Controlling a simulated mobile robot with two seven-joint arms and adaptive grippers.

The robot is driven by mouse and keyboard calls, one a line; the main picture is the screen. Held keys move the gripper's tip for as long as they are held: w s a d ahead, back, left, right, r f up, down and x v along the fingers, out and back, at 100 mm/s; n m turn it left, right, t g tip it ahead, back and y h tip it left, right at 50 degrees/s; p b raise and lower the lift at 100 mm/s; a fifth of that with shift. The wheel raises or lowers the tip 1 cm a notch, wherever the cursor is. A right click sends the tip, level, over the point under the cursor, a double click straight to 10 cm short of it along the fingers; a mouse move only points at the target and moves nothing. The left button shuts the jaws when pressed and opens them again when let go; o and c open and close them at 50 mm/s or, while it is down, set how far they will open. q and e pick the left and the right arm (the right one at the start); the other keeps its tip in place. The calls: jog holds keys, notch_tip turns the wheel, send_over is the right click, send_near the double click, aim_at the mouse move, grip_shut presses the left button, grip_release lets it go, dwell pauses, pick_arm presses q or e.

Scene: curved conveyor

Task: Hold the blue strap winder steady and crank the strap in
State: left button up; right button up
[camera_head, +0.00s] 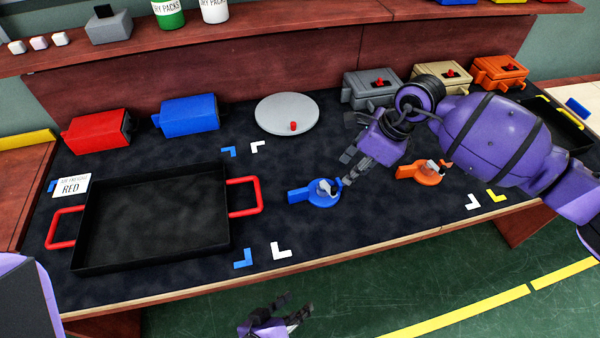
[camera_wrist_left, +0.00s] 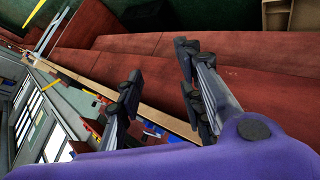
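The blue strap winder (camera_head: 322,197) lies on the dark table mat, its tab pointing left and a pale piece on its round middle. My right gripper (camera_head: 348,147) is above and right of it, fingers spread and empty. Its lower fingertips appear close to the winder's right side; whether they touch I cannot tell. My left gripper (camera_head: 273,316) is low in the head view, in front of the table's front edge, open and empty. The left wrist view shows its spread fingers (camera_wrist_left: 160,75) with nothing between them. An orange strap winder (camera_head: 428,175) lies to the right, under my right arm.
A black tray (camera_head: 150,258) with red handles fills the left of the table. A grey disc (camera_head: 287,114) with a red knob and red (camera_head: 97,132) and blue (camera_head: 187,117) boxes stand at the back. Grey (camera_head: 368,92), tan (camera_head: 438,82) and orange (camera_head: 499,73) boxes stand back right.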

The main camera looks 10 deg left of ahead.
pick_arm(q)
jog(key=w+d+r+h, duration=0.4)
jog(key=d, duration=0.5)
notch_tip(320, 180, up, 12)
jog(key=m+g+y, duration=0.1)
jog(key=m+y, duration=0.4)
jog(key=m, duration=0.4)
send_over(296, 191)
jog(key=w+a, duration=0.2)
jog(key=w, duration=0.3)
jog(key=d+m+g, duration=0.1)
jog(key=f+g+y, duration=0.1)
jog(key=s+d+m+g, duration=0.1)
jog(key=shift+d+f+m+g+y, duration=0.25)
jog(key=shift+d+m+g+y, duration=0.05)
jog(key=shift+g, duration=0.1)
jog(key=s+m+g, duration=0.1)
jog(key=s+r+m+g+y, duration=0.1)
jog(key=s+g+y, duration=0.1)
jog(key=shift+r+m, duration=0.3)
jog(key=shift+m, duration=0.1)
jog(key=shift+s+a+r+m+g+y, duration=0.3)
jog(key=shift+s+r+g, duration=0.1)
jog(key=shift+g, duration=0.1)
notch_tip(296, 191, down, 8)
jog(key=shift+r, duration=0.2)
